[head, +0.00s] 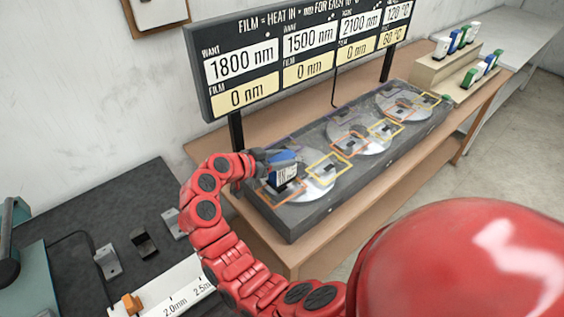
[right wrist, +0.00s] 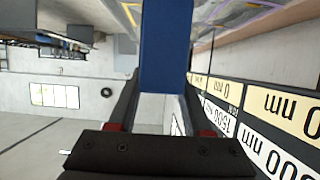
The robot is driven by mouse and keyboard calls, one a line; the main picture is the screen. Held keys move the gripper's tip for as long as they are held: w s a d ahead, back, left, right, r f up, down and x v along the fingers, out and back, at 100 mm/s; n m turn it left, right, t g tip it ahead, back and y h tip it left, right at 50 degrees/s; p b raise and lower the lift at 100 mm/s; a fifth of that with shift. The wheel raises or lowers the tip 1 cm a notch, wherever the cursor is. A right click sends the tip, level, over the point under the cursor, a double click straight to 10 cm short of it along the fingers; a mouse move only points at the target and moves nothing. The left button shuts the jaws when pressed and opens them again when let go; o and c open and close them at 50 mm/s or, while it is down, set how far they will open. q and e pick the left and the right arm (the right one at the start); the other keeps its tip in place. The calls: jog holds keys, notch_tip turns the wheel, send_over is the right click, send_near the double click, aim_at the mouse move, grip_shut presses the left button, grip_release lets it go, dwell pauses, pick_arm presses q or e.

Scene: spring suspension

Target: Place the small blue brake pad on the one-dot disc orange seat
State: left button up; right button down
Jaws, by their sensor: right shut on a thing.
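My right gripper (head: 262,163) is shut on a blue and white brake pad (head: 284,172), held upright over the near end of the dark base. In the right wrist view the pad (right wrist: 165,50) stands between the two fingers. Below it is the nearest disc (head: 318,186), with an orange seat (head: 290,196) partly hidden by pad and gripper, and a yellow seat (head: 330,166). I cannot tell whether the pad touches the seat. The disc's dots are too small to read. My left gripper is out of view.
The dark base (head: 290,222) carries two more discs (head: 362,138) (head: 405,104). A sign board (head: 290,60) stands behind it. A stepped rack (head: 440,72) with several pads is at back right. A dark mat (head: 130,195) with small metal blocks lies at left.

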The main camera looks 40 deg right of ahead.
notch_tip(320, 180, down, 2)
jog(key=shift+f+p, duration=0.2)
jog(key=shift+p, duration=0.6)
jog(key=shift+f, duration=0.4)
jog(key=shift+f, duration=0.2)
jog(key=shift+c, duration=1.6)
grip_release()
jog(key=shift+r, duration=0.15)
